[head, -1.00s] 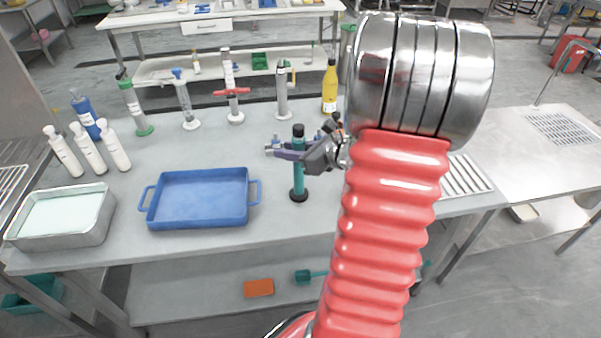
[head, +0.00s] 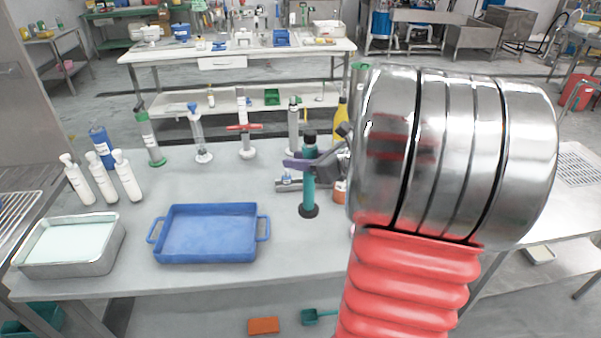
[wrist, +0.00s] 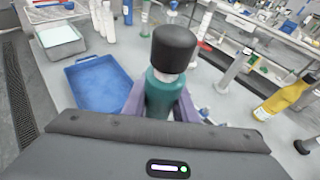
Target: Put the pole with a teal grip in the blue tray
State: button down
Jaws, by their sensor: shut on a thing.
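The pole has a teal grip (head: 308,185), a black cap on top and a round black foot. It stands upright in my gripper (head: 308,163), whose purple-grey fingers are shut on the upper part of the teal grip. In the wrist view the black cap (wrist: 175,48) is close to the camera, with the teal grip between the fingers (wrist: 163,103). The foot looks slightly above the table, but the gap is hard to judge. The blue tray (head: 209,258) lies to the left of the pole, empty, and also shows in the wrist view (wrist: 97,84).
A metal pan (head: 70,262) stands left of the tray, with white bottles (head: 127,178) behind it. Syringe-like stands (head: 201,140) and a yellow bottle (wrist: 285,102) line the back. A grey metal item (head: 289,185) lies behind the pole. The table between pole and tray is clear.

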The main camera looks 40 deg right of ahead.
aim_at(185, 230)
jog(key=k, duration=1)
